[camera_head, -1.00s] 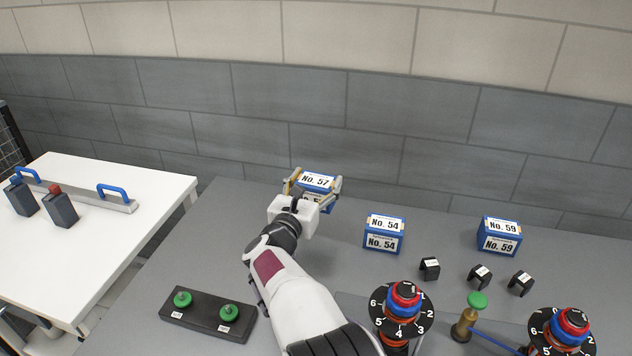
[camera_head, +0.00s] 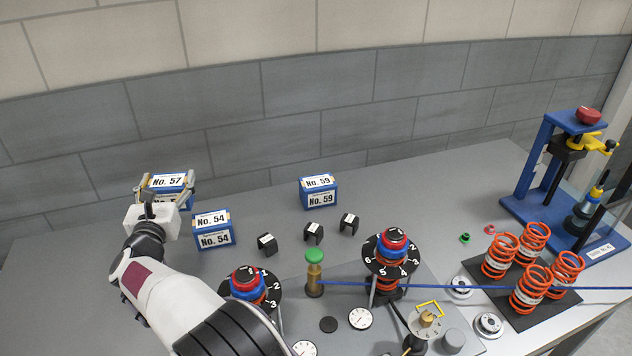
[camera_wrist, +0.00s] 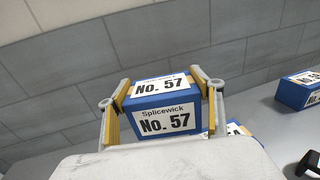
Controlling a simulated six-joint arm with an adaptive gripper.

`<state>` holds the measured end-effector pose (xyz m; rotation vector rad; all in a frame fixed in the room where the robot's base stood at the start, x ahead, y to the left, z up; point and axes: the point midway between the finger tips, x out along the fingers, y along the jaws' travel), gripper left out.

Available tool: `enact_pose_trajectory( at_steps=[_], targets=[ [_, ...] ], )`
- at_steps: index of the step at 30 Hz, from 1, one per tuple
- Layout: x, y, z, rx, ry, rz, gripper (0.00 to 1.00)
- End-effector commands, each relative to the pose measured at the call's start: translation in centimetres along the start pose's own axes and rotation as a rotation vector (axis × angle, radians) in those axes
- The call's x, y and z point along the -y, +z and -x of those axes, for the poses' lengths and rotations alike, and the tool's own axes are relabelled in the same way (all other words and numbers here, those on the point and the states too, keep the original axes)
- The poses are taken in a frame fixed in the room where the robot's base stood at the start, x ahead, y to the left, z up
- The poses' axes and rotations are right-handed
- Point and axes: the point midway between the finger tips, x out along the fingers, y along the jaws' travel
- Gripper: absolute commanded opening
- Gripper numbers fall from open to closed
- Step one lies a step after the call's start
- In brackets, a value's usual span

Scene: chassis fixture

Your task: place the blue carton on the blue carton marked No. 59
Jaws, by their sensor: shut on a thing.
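A blue carton labelled No. 57 (camera_head: 170,181) is between the fingers of my gripper (camera_head: 166,190) in the head view. In the wrist view the same carton (camera_wrist: 166,106) fills the space between the yellow-padded fingers, and my gripper (camera_wrist: 163,100) is shut on its sides. The fingers and wrist hide its lower part, so I cannot tell its height above the table. The blue carton marked No. 59 (camera_head: 319,192) stands upright on the grey table, well to the right of my gripper. Its top looks bare except for a label. It also shows at the wrist view's right edge (camera_wrist: 297,92).
A blue No. 54 carton (camera_head: 213,229) stands just right of my gripper. Small black blocks (camera_head: 313,233) lie in front of No. 59. Dial posts (camera_head: 390,251) and a green-topped post (camera_head: 314,272) stand nearer. A blue press (camera_head: 545,170) is far right.

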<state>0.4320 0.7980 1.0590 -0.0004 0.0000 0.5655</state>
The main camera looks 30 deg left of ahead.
Motion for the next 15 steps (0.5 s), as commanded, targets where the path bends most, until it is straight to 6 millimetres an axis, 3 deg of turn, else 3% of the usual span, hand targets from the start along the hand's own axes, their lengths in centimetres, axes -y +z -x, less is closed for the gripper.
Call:
enact_pose_trajectory(
  at_steps=[6, 15],
  targets=[
    [6.9, 1.2, -3.6, 0.002, -0.096, -0.002, 0.37],
    [16.3, 2.8, -7.2, 0.003, -0.23, -0.002, 0.37]
  ],
)
